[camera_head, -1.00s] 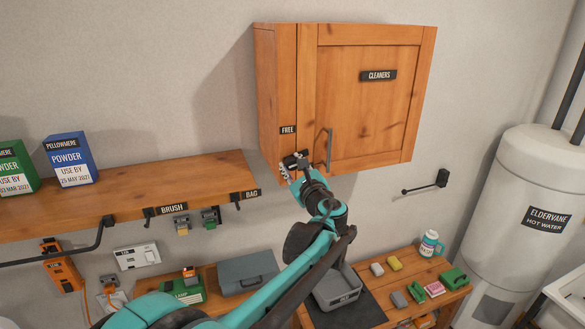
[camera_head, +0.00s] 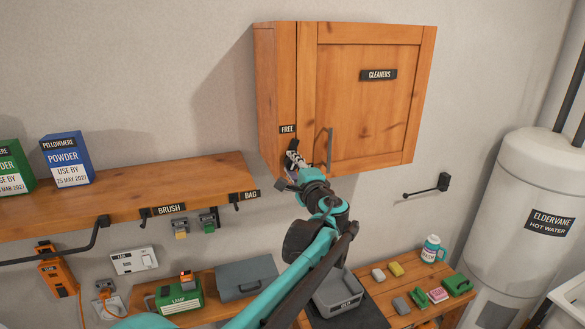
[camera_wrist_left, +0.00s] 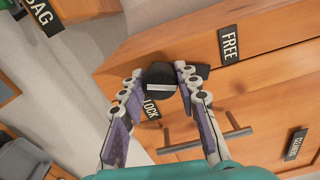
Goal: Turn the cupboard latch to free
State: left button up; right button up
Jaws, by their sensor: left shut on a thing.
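The wooden cupboard (camera_head: 368,110) marked CLEANERS hangs on the wall. Its black latch knob (camera_wrist_left: 161,76) sits on the front frame left of the door, with a pale line on its face. My left gripper (camera_wrist_left: 163,84) is shut on the knob, one finger on each side. In the head view the left gripper (camera_head: 293,158) reaches the cupboard's lower left, mostly hiding the latch. The FREE label (camera_head: 288,129) is above it there; it also shows in the wrist view (camera_wrist_left: 229,44). The LOCK label (camera_wrist_left: 152,109) is partly hidden by a finger. My right gripper is out of view.
The grey door handle (camera_head: 330,147) stands close to the right of the latch. A wooden shelf (camera_head: 120,199) with BRUSH and BAG labels is to the left. A bench (camera_head: 449,268) with small items is below. A white water heater (camera_head: 513,210) stands at right.

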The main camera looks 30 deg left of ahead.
pick_arm(q)
jog(key=shift+n+b, duration=0.4)
jog(key=shift+n, duration=1.8)
jog(key=o, duration=1.2)
jog(key=shift+c, duration=0.2)
jog(key=v, duration=1.2)
jog(key=shift+f, duration=0.1)
